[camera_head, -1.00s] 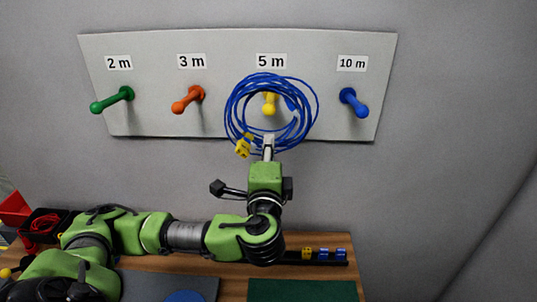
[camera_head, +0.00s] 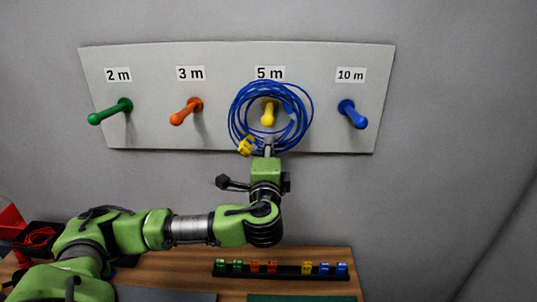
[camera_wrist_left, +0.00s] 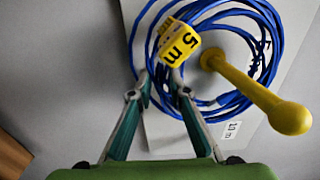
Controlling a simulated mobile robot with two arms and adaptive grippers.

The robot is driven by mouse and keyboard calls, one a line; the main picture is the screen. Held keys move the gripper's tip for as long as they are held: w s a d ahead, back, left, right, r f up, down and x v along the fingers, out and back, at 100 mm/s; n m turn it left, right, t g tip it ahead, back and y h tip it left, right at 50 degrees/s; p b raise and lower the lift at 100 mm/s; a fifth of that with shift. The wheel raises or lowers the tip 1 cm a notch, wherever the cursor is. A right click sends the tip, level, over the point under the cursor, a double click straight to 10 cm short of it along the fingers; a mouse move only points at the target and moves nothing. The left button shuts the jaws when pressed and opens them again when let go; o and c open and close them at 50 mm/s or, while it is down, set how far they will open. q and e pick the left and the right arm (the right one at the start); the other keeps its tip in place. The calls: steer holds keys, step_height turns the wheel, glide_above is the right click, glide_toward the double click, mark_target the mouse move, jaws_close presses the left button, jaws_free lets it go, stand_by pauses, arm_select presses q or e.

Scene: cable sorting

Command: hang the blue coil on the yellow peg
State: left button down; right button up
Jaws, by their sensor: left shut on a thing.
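The blue coil (camera_head: 233,118) is in front of the board under the "5 m" label in the head view. The yellow peg (camera_head: 268,117) shows inside its ring, with the knob toward me. In the left wrist view the coil (camera_wrist_left: 266,38) lies around the yellow peg (camera_wrist_left: 250,88), whose knob sticks out in front of the strands. A yellow "5 m" tag (camera_wrist_left: 178,42) hangs on the coil. My left gripper (camera_head: 268,150) is shut on the coil's lower strands, below the peg; its fingers also show in the wrist view (camera_wrist_left: 162,92). Whether strands rest on the peg is unclear.
Green (camera_head: 112,111), orange (camera_head: 186,111) and blue (camera_head: 352,114) pegs stand on the grey board (camera_head: 222,135). A black rack (camera_head: 290,273) with several coloured pieces sits on the wooden table (camera_head: 190,265). A black bin (camera_head: 38,236) holds a red cable at the left.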

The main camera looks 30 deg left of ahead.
arm_select(q)
steer(key=shift+w+a+f+b, duration=0.15)
steer(key=shift+w+f+b, duration=0.15)
steer(key=shift+f+b, duration=0.35)
steer(key=shift+w+a+f+b, duration=0.15)
steer(key=shift+w+f+b, duration=0.1)
steer(key=shift+f+b, duration=0.4)
steer(key=shift+f, duration=0.1)
steer(key=c, duration=1.8)
jaws_free()
